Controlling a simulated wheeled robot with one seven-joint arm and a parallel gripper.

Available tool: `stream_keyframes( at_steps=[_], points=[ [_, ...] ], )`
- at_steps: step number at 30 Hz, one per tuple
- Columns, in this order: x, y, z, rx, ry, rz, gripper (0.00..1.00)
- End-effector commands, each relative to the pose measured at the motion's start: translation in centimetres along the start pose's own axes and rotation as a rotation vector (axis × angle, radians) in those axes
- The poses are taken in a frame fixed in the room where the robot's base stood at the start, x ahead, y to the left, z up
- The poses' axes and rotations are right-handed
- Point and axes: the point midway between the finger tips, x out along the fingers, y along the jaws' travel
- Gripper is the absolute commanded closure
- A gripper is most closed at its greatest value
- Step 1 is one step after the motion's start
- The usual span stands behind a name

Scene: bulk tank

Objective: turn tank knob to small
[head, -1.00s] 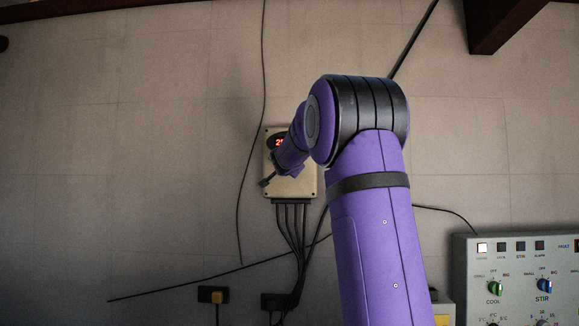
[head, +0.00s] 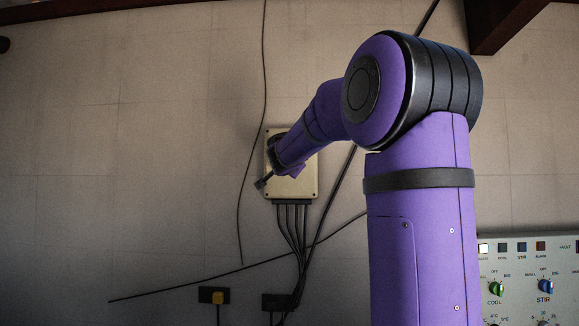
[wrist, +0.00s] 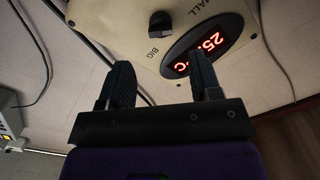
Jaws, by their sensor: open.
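The tank knob is a small black knob (wrist: 161,24) on a cream control box in the wrist view, between the printed words SMALL and BIG. Beside it is an oval display with red digits (wrist: 201,58). In the wrist view my gripper (wrist: 162,82) is open, its two dark fingers apart and pointing towards the box, with nothing between them. The knob lies beyond the fingertips, apart from them. In the head view the cream box (head: 300,185) hangs on the wall, partly covered by my arm, and the knob is hidden there.
Several black cables (head: 292,228) run down from the box. A grey panel (head: 520,262) at the lower right carries a green COOL knob (head: 496,289) and a blue STIR knob (head: 545,287). The wall left of the box is mostly clear.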

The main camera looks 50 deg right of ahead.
Motion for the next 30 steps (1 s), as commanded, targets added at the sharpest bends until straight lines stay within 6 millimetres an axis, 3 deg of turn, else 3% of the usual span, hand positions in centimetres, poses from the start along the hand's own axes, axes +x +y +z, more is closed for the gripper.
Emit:
stream_keyframes(
  at_steps=[7,27,30],
  points=[
    [-2.5,-0.1,0.1,0.001,-0.001,-0.001,0.42],
    [-2.9,0.0,0.1,-0.001,-0.002,-0.001,0.42],
    [-3.7,-0.6,0.6,-0.011,-0.030,-0.033,0.42]
  ],
)
